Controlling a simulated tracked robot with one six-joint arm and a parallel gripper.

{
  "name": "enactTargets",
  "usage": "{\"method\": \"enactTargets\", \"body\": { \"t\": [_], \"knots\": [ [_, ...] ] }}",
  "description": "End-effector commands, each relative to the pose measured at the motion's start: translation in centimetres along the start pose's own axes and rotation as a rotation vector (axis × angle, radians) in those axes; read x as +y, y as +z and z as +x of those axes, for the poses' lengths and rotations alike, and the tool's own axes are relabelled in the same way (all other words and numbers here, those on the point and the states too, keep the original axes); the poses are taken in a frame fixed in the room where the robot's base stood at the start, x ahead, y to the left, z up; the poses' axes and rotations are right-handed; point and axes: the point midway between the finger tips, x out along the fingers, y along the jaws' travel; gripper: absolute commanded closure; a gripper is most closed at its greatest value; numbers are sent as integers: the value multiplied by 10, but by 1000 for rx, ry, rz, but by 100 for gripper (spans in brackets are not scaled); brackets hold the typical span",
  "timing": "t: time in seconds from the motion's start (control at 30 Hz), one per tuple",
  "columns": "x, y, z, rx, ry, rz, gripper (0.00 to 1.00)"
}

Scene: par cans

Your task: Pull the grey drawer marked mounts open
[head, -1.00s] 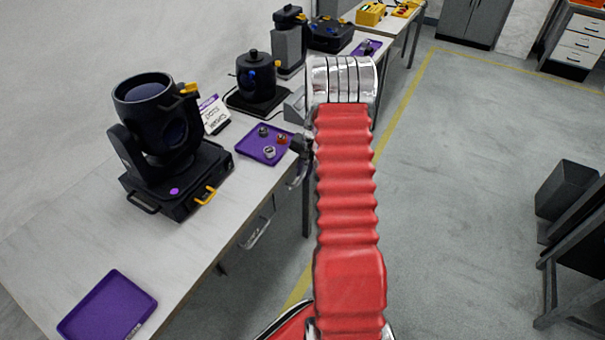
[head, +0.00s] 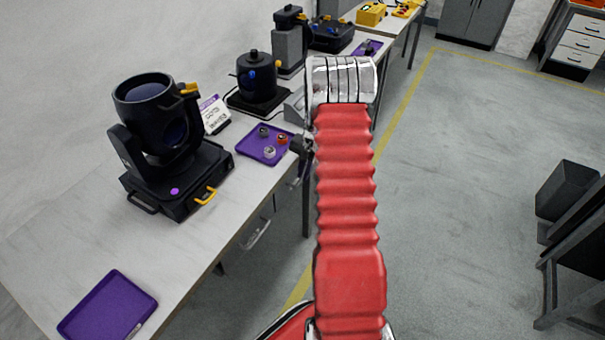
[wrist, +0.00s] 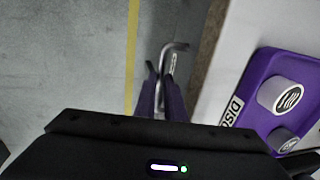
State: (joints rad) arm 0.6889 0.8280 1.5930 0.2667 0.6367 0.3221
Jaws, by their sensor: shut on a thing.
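My gripper (wrist: 163,98) is shut on a silver bar handle (wrist: 172,52), which sticks out past the fingertips in the wrist view. The handle is beside the bench edge, over the floor. In the head view my gripper (head: 300,155) shows only in part, just off the bench edge and left of my red arm. The drawer front behind the held handle is hidden, and I cannot read a mounts mark. Another grey drawer front with a silver handle (head: 257,234) shows under the bench, nearer to me.
A purple tray (head: 246,146) with several small parts sits on the bench beside my gripper. A black moving-head lamp (head: 180,165) and an empty purple tray (head: 108,305) stand nearer. Open grey floor (head: 450,220) lies to the right.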

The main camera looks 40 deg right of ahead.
Motion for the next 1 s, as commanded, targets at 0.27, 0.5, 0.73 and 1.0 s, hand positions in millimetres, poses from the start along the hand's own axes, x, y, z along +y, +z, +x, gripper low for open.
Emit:
{"method": "enactTargets", "body": {
  "t": [0.27,0.5,0.73,1.0],
  "knots": [
    [10,0,0,-11,4,3,100],
    [41,-1,-6,-8,4,5,100],
    [93,-1,-16,-5,3,8,100],
    [167,-1,-30,-3,3,8,100]
  ]
}}
